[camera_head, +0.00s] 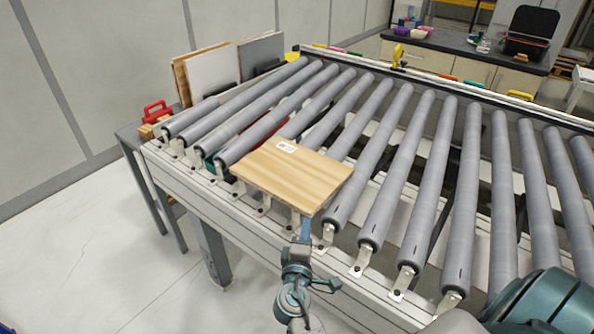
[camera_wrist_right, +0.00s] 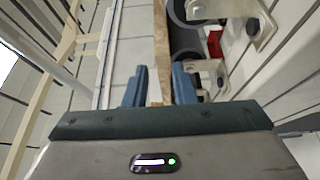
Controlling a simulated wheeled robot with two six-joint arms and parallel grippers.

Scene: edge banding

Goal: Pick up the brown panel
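The brown panel (camera_head: 295,178) is a light wood board with a small white label on top. It lies on the rollers at the near side of the conveyor, with its front edge toward me. My right gripper (camera_head: 305,229) is at the panel's near corner. In the right wrist view, the panel's narrow wooden edge (camera_wrist_right: 159,60) runs between the two blue fingers of the right gripper (camera_wrist_right: 159,88). The fingers stand close on both sides of it; whether both touch it is not clear. My left gripper is out of view.
The grey roller conveyor (camera_head: 410,180) fills the middle and right. Boards (camera_head: 211,72) stand upright at the back left, near a red-handled item (camera_head: 157,111). A dark-topped bench (camera_head: 455,42) with a black case (camera_head: 530,32) is behind. The floor at left is clear.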

